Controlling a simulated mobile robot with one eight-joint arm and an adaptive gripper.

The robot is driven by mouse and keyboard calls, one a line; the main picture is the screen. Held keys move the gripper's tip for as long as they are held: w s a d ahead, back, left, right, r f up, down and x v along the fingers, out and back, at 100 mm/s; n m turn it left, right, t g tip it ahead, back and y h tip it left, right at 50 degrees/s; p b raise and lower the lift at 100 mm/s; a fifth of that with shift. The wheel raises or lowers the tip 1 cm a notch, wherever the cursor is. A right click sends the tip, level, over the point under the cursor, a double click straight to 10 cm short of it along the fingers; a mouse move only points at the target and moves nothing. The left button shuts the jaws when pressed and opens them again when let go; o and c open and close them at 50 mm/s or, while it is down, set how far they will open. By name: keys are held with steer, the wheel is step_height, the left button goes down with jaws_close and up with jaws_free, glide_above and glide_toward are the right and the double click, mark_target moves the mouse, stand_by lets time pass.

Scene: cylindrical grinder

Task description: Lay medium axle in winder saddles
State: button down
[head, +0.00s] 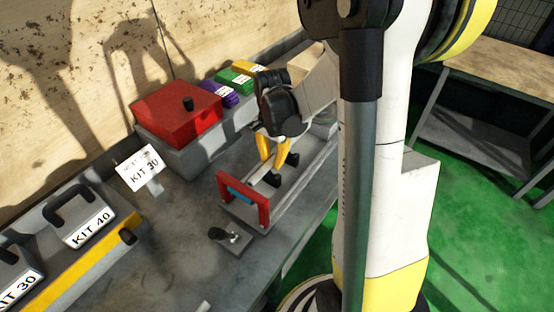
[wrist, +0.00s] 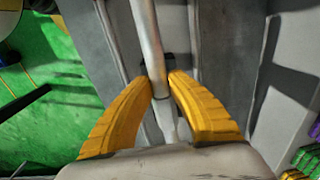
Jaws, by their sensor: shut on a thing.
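The axle (wrist: 149,40) is a smooth pale metal rod in the wrist view, running from the top edge down between my fingertips. My gripper (wrist: 160,80) has its yellow fingers closed on the rod from both sides. A dark block, seemingly a saddle (wrist: 171,63), shows close behind the rod at the fingertips; I cannot tell whether they touch. In the head view my gripper (head: 270,158) is low over the winder (head: 258,212), a grey base with a red end frame (head: 263,200). Black saddles (head: 272,180) stand beside the fingers. The axle's far end is hard to make out.
A red box (head: 176,112) sits behind the winder, with purple, green and yellow cases (head: 236,80) beyond. A KIT 20 sign (head: 139,170) and KIT cases (head: 80,217) stand left. A small black-knobbed fixture (head: 230,239) is in front. The bench edge lies close right.

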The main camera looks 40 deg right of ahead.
mark_target(273, 175)
step_height(273, 175, down, 3)
steer(key=shift+f+b, duration=0.2)
steer(key=shift+b, duration=0.45)
steer(key=shift+f+b, duration=0.4)
steer(key=shift+s+f, duration=0.1)
steer(key=shift+f, duration=0.05)
steer(key=c, duration=1.4)
jaws_free()
